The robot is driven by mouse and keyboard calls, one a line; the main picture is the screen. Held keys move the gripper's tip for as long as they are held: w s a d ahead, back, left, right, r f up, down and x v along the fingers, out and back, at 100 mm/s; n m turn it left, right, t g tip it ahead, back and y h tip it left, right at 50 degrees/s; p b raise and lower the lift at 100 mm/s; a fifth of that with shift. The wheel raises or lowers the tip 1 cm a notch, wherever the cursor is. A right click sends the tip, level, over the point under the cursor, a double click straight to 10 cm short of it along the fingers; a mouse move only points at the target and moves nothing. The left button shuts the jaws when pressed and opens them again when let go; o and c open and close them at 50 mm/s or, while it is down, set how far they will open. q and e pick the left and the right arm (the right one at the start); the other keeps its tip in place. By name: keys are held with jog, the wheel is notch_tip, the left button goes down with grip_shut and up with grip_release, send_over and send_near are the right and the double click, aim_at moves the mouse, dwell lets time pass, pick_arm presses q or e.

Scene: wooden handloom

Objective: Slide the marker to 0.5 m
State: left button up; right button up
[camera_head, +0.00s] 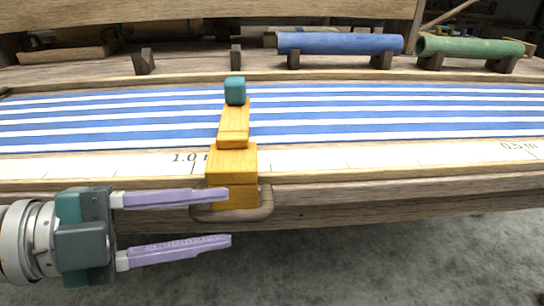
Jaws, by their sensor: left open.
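The marker (232,160) is a yellow-orange wooden slider with a teal knob (235,90) at its far end. It stands across the white scale strip (380,158), just right of the "1.0" print and covering part of that label. The "0.5 m" print (518,147) is far to the right. My left gripper (230,216) comes in from the left with two lilac fingers apart. Its upper finger overlaps the marker's front block in the picture; contact cannot be told. My right gripper is out of view.
Blue-and-white striped cloth (400,112) lies behind the scale. A blue roll (338,44) and a green roll (470,48) rest on wooden supports at the back. The scale between the marker and "0.5 m" is clear. Grey floor (400,260) shows in front.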

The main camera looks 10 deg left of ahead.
pick_arm(q)
jog(key=shift+x, duration=1.5)
grip_shut()
